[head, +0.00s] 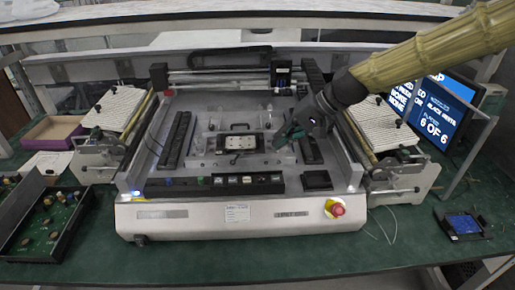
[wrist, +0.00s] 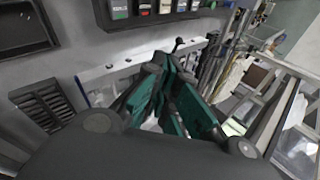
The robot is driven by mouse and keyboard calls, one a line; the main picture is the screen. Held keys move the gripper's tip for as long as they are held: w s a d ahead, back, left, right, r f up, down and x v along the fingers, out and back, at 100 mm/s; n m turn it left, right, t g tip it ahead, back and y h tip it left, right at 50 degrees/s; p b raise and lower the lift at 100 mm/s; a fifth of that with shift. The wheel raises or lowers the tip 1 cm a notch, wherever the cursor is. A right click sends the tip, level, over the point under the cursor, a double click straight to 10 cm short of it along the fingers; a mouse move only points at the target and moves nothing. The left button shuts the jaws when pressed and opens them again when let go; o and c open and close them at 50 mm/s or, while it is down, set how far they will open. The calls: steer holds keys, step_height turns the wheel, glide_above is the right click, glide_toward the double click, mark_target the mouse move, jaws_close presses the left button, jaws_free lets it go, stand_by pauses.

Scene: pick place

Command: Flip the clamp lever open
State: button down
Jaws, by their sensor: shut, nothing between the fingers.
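A light metal fixture (head: 210,157) sits in the middle of the machine bed and holds a dark frame with a pale plate (head: 243,143). My gripper (head: 281,144), with green fingers, reaches down from the upper right to the fixture's right side. In the wrist view, my gripper (wrist: 165,62) is shut and empty. A small dark-tipped lever (wrist: 178,43), apparently the clamp lever, shows just beyond the fingertips. I cannot tell whether they touch it. The lever is too small to make out clearly beside my gripper in the head view.
A black button panel (head: 215,185) runs along the machine's front, with a red stop knob (head: 335,207) to its right. Dark slotted rails (head: 174,132) flank the fixture. A gantry (head: 220,76) spans behind. A parts tray (head: 45,225) stands at left and a screen (head: 440,115) at right.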

mark_target(238, 157)
steer(key=p+x, duration=0.1)
steer(key=x, duration=0.8)
steer(key=shift+a, duration=0.15)
steer(key=a, duration=0.1)
steer(key=p, duration=0.1)
steer(key=a+f, duration=0.1)
steer(key=shift+w+a, duration=0.35)
steer(key=shift+w+a+f+p, duration=0.15)
steer(key=shift+a+p, duration=0.15)
steer(key=shift+a, duration=0.35)
steer(key=shift+a, duration=0.1)
